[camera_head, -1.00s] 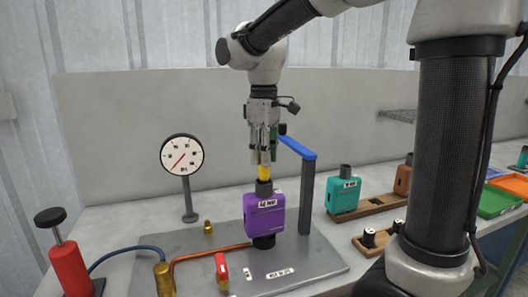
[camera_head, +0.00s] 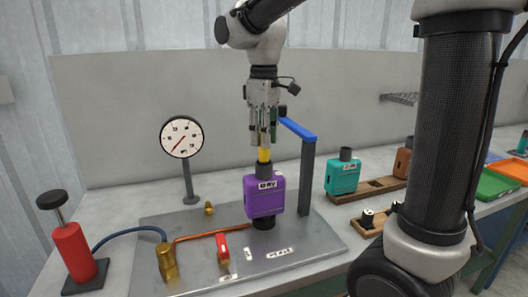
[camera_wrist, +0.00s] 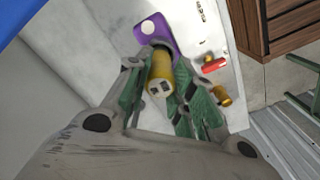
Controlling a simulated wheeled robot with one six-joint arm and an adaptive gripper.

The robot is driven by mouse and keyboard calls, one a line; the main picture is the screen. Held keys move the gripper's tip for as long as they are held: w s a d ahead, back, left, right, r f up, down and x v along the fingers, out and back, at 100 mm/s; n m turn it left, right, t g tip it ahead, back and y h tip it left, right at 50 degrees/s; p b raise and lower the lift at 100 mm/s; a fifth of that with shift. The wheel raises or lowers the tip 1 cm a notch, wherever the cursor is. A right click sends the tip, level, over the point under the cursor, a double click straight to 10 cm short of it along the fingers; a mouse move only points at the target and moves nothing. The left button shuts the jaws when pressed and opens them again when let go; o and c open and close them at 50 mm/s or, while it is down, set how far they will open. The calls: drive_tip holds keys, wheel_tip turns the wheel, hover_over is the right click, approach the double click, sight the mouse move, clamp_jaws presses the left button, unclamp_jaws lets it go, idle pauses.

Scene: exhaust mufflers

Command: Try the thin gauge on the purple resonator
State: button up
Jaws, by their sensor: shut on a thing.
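The purple resonator (camera_head: 264,198) stands upright on the grey metal plate (camera_head: 190,232), with a white label and a dark neck (camera_head: 264,171) on top. My gripper (camera_head: 263,143) points down above it, shut on a yellow gauge (camera_head: 264,155). The gauge's lower end meets the neck's opening; how far it is inside I cannot tell. In the wrist view the yellow gauge (camera_wrist: 160,76) sits between the fingers, with dark marks on its near end, and the purple resonator (camera_wrist: 155,32) lies beyond it. Whether this gauge is the thin one I cannot tell.
A blue lever (camera_head: 297,128) on a dark post (camera_head: 306,180) stands close right of my gripper. A dial (camera_head: 182,137), red pump (camera_head: 73,250) and red valve handle (camera_head: 222,247) are at left. A teal resonator (camera_head: 342,176) and a wooden block (camera_head: 370,229) with black-topped pieces are at right.

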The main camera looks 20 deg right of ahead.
drive_tip(key=shift+r, duration=0.15)
drive_tip(key=shift+r, duration=3.35)
drive_tip(key=shift+s, duration=0.15)
